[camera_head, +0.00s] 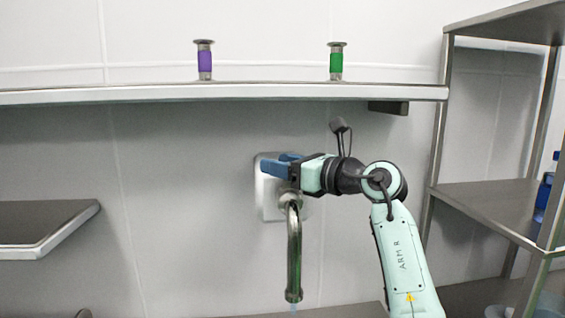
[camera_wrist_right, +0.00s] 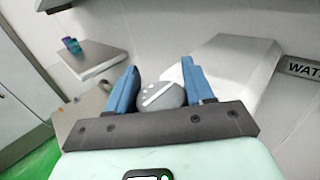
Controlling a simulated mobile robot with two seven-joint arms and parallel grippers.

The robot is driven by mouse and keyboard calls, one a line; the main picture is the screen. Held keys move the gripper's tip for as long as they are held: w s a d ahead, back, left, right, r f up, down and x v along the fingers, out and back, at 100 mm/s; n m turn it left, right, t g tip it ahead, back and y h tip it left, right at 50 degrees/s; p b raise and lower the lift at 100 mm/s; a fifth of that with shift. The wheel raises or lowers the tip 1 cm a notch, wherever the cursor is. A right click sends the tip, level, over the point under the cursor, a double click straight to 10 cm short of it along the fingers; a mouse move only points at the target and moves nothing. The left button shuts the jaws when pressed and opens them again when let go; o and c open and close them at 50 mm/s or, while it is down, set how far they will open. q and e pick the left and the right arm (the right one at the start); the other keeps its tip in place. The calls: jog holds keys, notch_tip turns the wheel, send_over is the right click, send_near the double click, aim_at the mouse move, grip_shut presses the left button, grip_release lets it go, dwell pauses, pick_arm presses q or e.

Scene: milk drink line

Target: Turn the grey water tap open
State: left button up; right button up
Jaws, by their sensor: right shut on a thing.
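The water tap has a curved metal spout (camera_head: 294,250) that hangs down in front of a white wall plate (camera_head: 266,200) in the head view. A small pale blue streak shows under the spout's mouth. My right gripper (camera_head: 279,166) is at the top of the tap, its blue fingers in front of the plate. In the right wrist view the rounded grey tap knob (camera_wrist_right: 162,97), with white marks on it, sits between the two blue fingers, which are shut on it. The head view hides the knob behind the fingers. My left gripper is not in view.
A long metal shelf (camera_head: 150,93) runs above the arm, with a purple-banded piece (camera_head: 204,60) and a green-banded piece (camera_head: 336,61) on it. A metal rack (camera_head: 480,205) stands at right, a lower shelf (camera_head: 45,225) at left. A "WAT" label (camera_wrist_right: 302,70) shows in the wrist view.

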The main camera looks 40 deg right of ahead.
jog(key=shift+w+a+f, duration=0.1)
jog(key=shift+f, duration=0.05)
dwell(0.4)
jog(key=o, duration=1)
jog(key=shift+c, duration=0.2)
jog(key=b+v, duration=0.4)
jog(key=v, duration=0.9)
jog(key=shift+d, duration=0.2)
